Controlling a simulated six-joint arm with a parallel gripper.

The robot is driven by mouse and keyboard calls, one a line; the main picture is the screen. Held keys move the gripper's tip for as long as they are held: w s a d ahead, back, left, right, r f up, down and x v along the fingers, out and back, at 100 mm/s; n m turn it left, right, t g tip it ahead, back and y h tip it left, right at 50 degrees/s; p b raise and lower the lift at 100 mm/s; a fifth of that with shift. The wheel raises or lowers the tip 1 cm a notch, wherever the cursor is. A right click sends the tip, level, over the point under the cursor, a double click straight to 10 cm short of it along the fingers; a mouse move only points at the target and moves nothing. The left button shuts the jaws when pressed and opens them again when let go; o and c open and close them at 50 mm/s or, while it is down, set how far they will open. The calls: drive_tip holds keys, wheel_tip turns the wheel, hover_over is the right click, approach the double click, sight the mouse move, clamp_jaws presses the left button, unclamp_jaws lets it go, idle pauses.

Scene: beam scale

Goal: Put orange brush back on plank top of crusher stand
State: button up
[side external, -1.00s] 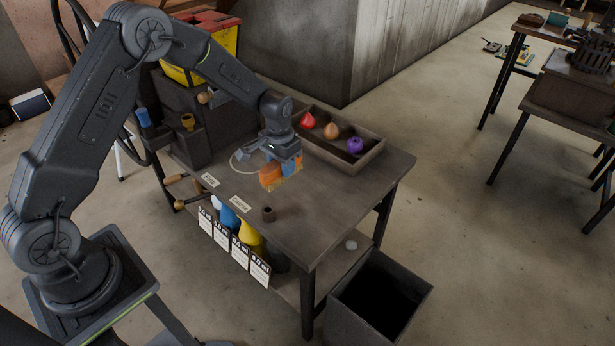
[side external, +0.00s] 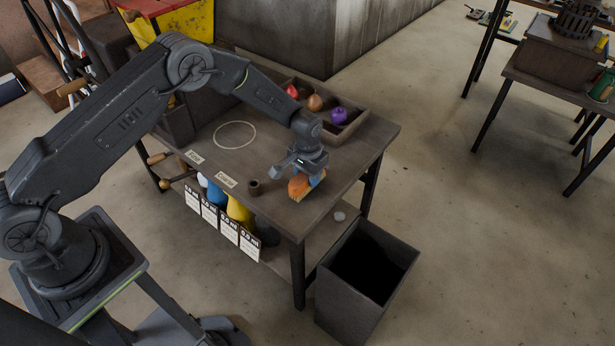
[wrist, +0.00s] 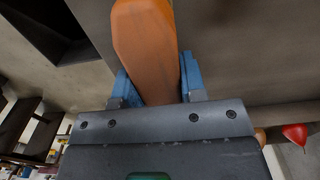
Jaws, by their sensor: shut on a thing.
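The orange brush (side external: 299,188) is between the blue fingers of my gripper (side external: 306,176), near the front right part of the workbench top. Whether it touches the bench top is unclear. In the wrist view, my gripper (wrist: 156,82) is shut on the orange brush (wrist: 147,42), whose long body points away from the wrist. Its far end is cut off by the picture's top edge. A dark slatted, cage-like crusher (side external: 577,18) stands on a brown stand (side external: 556,50) at the upper right, well away from my gripper. Its plank top is only partly visible.
Open floor (side external: 440,160) separates bench and stand.

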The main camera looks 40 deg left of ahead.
drive_tip(key=shift+f, duration=0.4)
drive_tip(key=shift+f, duration=0.15)
drive_tip(key=o, duration=0.9)
